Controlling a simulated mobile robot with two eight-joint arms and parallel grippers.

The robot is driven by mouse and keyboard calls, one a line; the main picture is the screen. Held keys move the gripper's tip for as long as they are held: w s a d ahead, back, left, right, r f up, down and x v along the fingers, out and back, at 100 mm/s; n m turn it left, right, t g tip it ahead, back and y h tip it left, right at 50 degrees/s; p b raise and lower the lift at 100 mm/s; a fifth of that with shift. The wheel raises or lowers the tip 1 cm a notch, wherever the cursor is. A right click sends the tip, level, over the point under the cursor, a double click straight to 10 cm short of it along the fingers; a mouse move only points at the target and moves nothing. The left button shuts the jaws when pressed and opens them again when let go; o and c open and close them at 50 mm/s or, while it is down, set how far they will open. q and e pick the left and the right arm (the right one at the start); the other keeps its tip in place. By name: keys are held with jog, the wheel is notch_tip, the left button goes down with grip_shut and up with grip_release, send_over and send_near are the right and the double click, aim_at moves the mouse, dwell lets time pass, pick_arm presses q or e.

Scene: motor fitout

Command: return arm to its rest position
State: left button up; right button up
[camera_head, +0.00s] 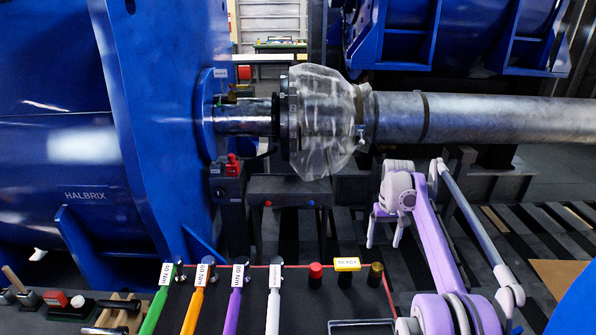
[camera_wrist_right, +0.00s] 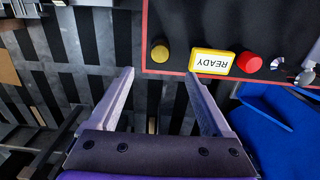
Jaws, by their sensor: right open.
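My right gripper (camera_head: 384,238) hangs in the air right of the READY sign, at the end of my purple and white right arm (camera_head: 436,240). Its two fingers point down, apart, with nothing between them. In the right wrist view the open fingers (camera_wrist_right: 159,76) reach toward the edge of the dark tool board, with striped floor below and between them. My left gripper is not in view.
The dark tool board (camera_head: 210,308) carries torque wrenches in green, orange, purple and white. A yellow READY sign (camera_head: 347,265) stands between a red knob (camera_head: 315,270) and a brass knob (camera_head: 376,271). A clear-wrapped shaft coupling (camera_head: 327,115) and grey shaft (camera_head: 490,119) lie behind the gripper.

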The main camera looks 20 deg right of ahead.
jog(key=s+a+r+n+t+p, duration=0.1)
jog(key=s+a+r, duration=0.1)
jog(key=s+a, duration=0.5)
jog(key=s+a+r+n+t, duration=0.15)
jog(key=s+a, duration=0.25)
jog(key=a, duration=0.6)
jog(key=s+a+f+t, duration=0.1)
jog(key=s+a+f, duration=0.1)
jog(key=s, duration=0.3)
jog(key=s+a+f+t, duration=0.1)
jog(key=s+a+f, duration=0.2)
jog(key=s, duration=0.3)
jog(key=s+a+f+n+t+p, duration=0.1)
jog(key=s+a+f, duration=0.2)
jog(key=s, duration=0.3)
jog(key=shift+s+a, duration=0.2)
jog(key=shift+a, duration=0.7)
